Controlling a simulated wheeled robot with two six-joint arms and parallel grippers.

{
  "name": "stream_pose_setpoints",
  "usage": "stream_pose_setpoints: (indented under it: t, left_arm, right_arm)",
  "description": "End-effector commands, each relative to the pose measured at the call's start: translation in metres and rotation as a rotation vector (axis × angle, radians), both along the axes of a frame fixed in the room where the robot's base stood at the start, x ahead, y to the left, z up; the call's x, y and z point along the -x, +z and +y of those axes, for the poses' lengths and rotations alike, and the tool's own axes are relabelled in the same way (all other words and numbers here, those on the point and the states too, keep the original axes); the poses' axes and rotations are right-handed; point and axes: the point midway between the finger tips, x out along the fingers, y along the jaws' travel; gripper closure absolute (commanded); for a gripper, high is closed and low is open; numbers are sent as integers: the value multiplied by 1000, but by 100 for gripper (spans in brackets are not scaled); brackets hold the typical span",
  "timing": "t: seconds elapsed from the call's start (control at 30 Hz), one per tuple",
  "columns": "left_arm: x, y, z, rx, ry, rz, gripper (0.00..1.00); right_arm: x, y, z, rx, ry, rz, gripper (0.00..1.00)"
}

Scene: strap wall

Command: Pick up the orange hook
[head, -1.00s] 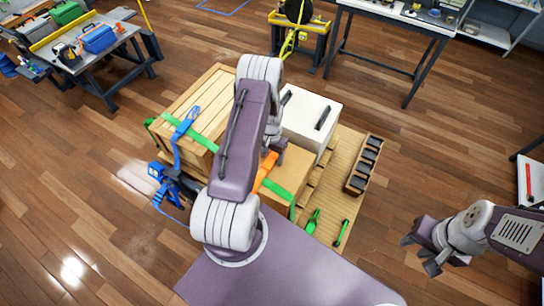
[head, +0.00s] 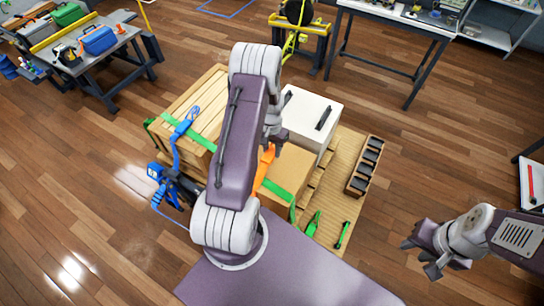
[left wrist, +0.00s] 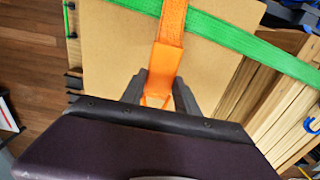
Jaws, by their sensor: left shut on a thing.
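The orange hook (left wrist: 165,62) is between the two dark fingers of my left gripper (left wrist: 160,95) in the left wrist view, with an orange strap (left wrist: 173,18) running up from it. The gripper is shut on it. In the head view the orange piece (head: 263,170) rises from the cardboard box to my left gripper (head: 273,140), partly hidden by my arm. My right gripper (head: 422,257) is open and empty over the floor at the right.
A green strap (head: 278,190) crosses the cardboard box (head: 290,165). A wooden crate (head: 200,95), a white box (head: 312,115) and a dark-celled tray (head: 364,165) share the pallet. A blue ratchet device (head: 172,183) hangs at the left.

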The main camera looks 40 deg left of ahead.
Motion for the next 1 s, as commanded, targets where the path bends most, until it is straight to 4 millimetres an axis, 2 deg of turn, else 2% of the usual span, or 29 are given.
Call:
stream_pose_setpoints:
  t: [0.03, 0.4, 0.63, 1.0]
  left_arm:
    - [-8, 0, 13, -4, 5, -9, 100]
    - [-43, 50, 85, -4, 5, -8, 100]
    - [-52, 64, 101, -1, 2, -3, 100]
    - [-52, 66, 102, -1, 2, -2, 100]
  right_arm:
    - [0, -9, 0, 0, 0, 0, 66]
    - [0, -37, 0, 0, 0, 0, 66]
    - [0, -39, 0, 0, 0, 0, 66]
    - [0, -39, 0, 0, 0, 0, 66]
